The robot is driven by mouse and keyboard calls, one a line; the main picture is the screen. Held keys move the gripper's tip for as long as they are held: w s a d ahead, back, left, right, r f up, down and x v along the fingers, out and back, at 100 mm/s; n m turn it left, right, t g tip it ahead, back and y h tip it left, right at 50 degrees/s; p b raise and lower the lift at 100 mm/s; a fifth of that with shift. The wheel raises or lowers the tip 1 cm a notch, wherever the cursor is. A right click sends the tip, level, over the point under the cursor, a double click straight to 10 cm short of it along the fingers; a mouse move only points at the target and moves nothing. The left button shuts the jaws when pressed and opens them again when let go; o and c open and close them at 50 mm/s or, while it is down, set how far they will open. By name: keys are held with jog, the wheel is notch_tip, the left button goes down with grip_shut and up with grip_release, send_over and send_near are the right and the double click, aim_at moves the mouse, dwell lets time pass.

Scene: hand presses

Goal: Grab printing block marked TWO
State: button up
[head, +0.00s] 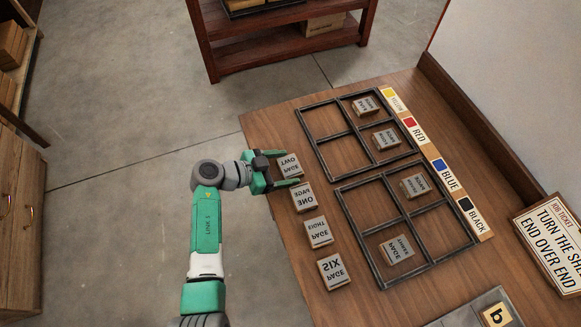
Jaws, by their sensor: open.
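The block marked TWO (290,163) is a grey-topped wooden block with mirrored lettering, at the far end of a column of blocks on the table's left side. My gripper (284,168) is open at its left, with one finger along its far side and the other along its near side. The fingers seem to straddle the block, but I cannot tell whether they touch it or how high they are. The block marked ONE (304,198) lies just nearer, close to the near finger.
Blocks marked EIGHT (318,232) and SIX (333,270) continue the column. Two dark four-cell frames (338,183) to the right hold several more blocks. A colour label strip (437,162), a job ticket sign (551,240) and a raised table edge (480,130) lie further right.

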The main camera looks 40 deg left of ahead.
aim_at(285, 170)
jog(key=shift+w+d+f, duration=0.1)
jog(key=shift+w+f, duration=0.1)
jog(key=shift+w, duration=0.15)
jog(key=c, duration=0.8)
jog(key=shift+r, duration=0.15)
jog(key=shift+r, duration=0.3)
jog(key=r, duration=0.1)
jog(key=r+p, duration=0.1)
jog(key=r, duration=0.1)
jog(key=shift+s+d+p, duration=0.2)
jog(key=shift+s+p, duration=0.1)
jog(key=s+d+p, duration=0.1)
jog(key=s+d, duration=0.2)
jog(key=s, duration=0.1)
jog(key=s+d+p, duration=0.1)
jog(key=s+d, duration=0.2)
jog(key=s, duration=0.1)
jog(key=s+d+r, duration=0.1)
jog(key=s+d, duration=0.2)
jog(key=s, duration=0.1)
jog(key=shift+s+d+r+p, duration=0.1)
jog(key=shift+s+d+p, duration=0.05)
jog(key=shift+p, duration=0.25)
